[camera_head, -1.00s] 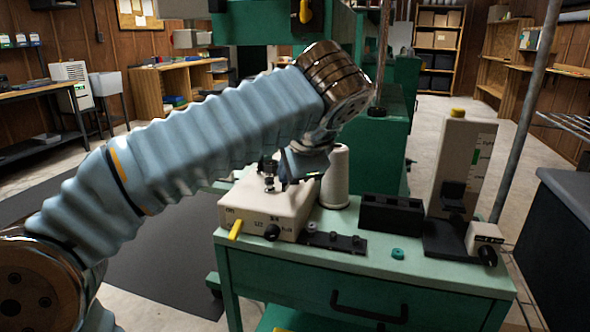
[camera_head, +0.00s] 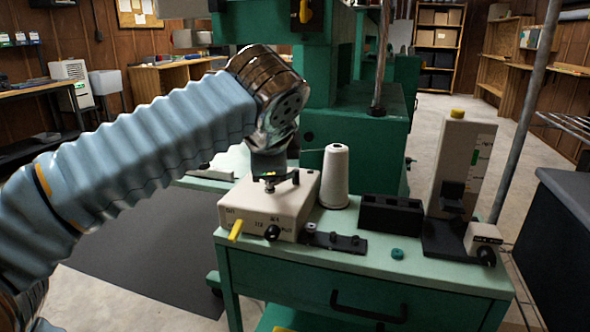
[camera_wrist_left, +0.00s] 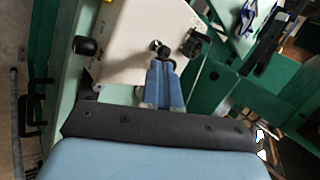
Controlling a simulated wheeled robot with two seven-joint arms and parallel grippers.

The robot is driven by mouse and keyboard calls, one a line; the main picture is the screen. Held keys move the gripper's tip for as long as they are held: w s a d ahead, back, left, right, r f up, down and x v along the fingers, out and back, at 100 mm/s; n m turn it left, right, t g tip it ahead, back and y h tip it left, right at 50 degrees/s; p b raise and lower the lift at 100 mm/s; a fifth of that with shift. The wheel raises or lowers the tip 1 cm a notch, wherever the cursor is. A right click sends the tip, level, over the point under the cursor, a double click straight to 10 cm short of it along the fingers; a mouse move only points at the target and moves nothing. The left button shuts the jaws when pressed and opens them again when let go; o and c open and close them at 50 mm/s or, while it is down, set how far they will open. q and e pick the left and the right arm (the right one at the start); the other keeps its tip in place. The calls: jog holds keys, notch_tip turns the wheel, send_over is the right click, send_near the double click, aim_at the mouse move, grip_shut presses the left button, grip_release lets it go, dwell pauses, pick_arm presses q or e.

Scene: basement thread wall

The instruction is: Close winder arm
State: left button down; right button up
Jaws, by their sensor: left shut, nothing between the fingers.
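The winder (camera_head: 270,205) is a beige box on the green cabinet, with a yellow lever (camera_head: 235,230) and a black knob (camera_head: 272,232) on its front. Small dark fittings stand on its top, including a dark arm-like piece (camera_head: 285,184). My left gripper (camera_head: 268,174) points down at the top of the winder, shut and empty. In the left wrist view, its blue fingers (camera_wrist_left: 160,66) end close to a dark post (camera_wrist_left: 160,47) and the dark arm piece (camera_wrist_left: 191,44). I cannot tell whether they touch. My right gripper is not in view.
A white thread cone (camera_head: 335,178) stands just right of the winder. A black plate (camera_head: 335,241), a black open box (camera_head: 391,214), a teal ring (camera_head: 397,253) and a tall beige device (camera_head: 463,165) share the green top (camera_head: 440,272). A green machine (camera_head: 355,140) stands behind.

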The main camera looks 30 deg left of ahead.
pick_arm(q)
jog(key=shift+d, duration=0.1)
jog(key=shift+w+d, duration=0.4)
jog(key=shift+d, duration=0.2)
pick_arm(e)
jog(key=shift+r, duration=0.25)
pick_arm(q)
jog(key=shift+p, duration=0.35)
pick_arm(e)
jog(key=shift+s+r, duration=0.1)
